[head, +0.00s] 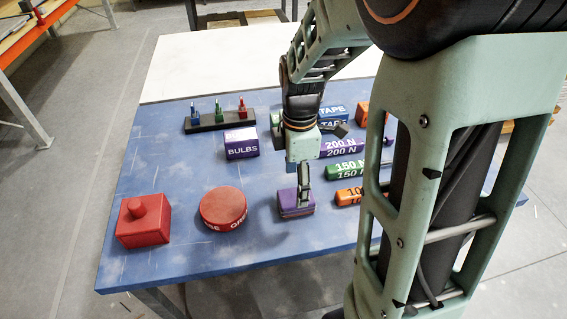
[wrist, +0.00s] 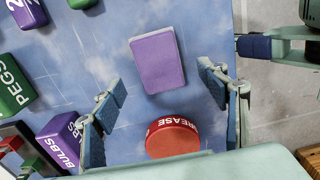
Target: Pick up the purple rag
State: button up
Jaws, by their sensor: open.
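The purple rag (head: 287,207) lies on the blue worktop as a folded block near the front edge, in the head view. In the wrist view the rag (wrist: 157,62) shows whole, slightly tilted, with a pale edge along its top. My gripper (head: 304,195) is above the rag in the head view and hides part of it. In the wrist view my gripper (wrist: 164,87) has its two fingers wide apart, with nothing between them. The rag appears beyond the fingertips, and I cannot tell the exact height gap.
A red round grease tin (head: 222,206) sits left of the rag, with a red knobbed box (head: 143,230) farther left. A purple BULBS box (head: 242,150) and a peg rack (head: 220,125) stand behind.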

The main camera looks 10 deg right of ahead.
jog(key=shift+d+f, duration=0.1)
jog(key=shift+f, duration=3.1)
jog(key=c, duration=1.3)
jog(key=shift+c, duration=0.2)
jog(key=shift+r+p, duration=0.15)
jog(key=shift+p, duration=0.15)
